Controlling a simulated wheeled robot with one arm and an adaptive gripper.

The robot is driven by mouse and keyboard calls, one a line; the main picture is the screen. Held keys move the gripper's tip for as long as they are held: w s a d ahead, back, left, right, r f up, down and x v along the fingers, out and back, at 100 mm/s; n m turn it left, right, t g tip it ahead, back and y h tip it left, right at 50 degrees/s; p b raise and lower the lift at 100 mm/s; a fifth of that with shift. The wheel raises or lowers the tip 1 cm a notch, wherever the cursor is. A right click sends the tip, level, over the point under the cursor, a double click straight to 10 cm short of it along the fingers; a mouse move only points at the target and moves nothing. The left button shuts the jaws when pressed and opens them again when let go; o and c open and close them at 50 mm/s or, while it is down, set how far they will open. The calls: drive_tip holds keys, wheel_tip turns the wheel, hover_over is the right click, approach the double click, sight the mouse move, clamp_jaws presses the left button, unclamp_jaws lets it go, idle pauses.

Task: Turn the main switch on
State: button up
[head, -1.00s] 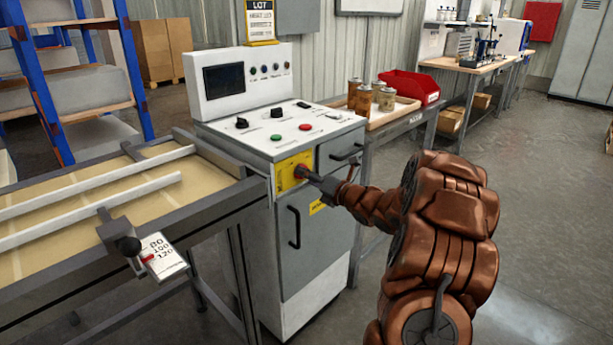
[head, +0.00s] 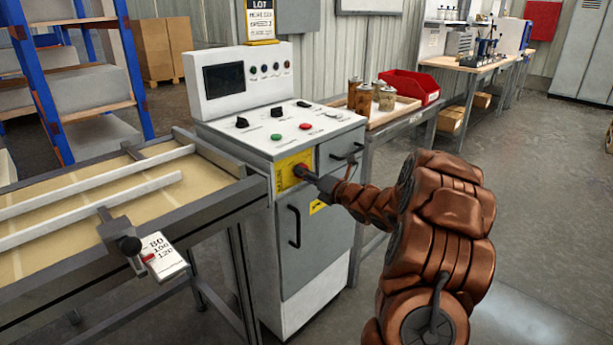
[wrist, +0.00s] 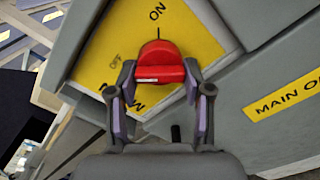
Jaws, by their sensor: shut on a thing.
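The main switch (wrist: 160,64) is a red rotary knob on a yellow plate (wrist: 107,50) marked ON and OFF, on the front of the grey and white control cabinet (head: 318,258). In the wrist view my gripper (wrist: 160,72) has one finger on each side of the knob and is shut on it. The ON mark and its tick lie above the knob, and OFF lies to its upper left. A pale line on the knob lies across the picture. In the head view the switch (head: 300,170) is partly hidden by my gripper (head: 312,176).
A conveyor with rails (head: 90,215) stands left of the cabinet. A drawer handle (head: 347,154) sits close right of my gripper. The floor at right is open.

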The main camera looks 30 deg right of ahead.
drive_tip(key=shift+m, duration=0.3)
drive_tip(key=m, duration=0.4)
drive_tip(key=m+p, duration=0.1)
drive_tip(key=m, duration=0.3)
drive_tip(key=shift+r, duration=0.25)
drive_tip(key=m+p, duration=0.4)
drive_tip(key=m, duration=0.2)
drive_tip(key=shift+r+p, duration=0.2)
drive_tip(key=shift+p, duration=0.15)
drive_tip(key=shift+f+m+p, duration=0.1)
drive_tip(key=shift+m+p, duration=1.05)
drive_tip(key=shift+m, duration=0.45)
drive_tip(key=o, duration=1.1)
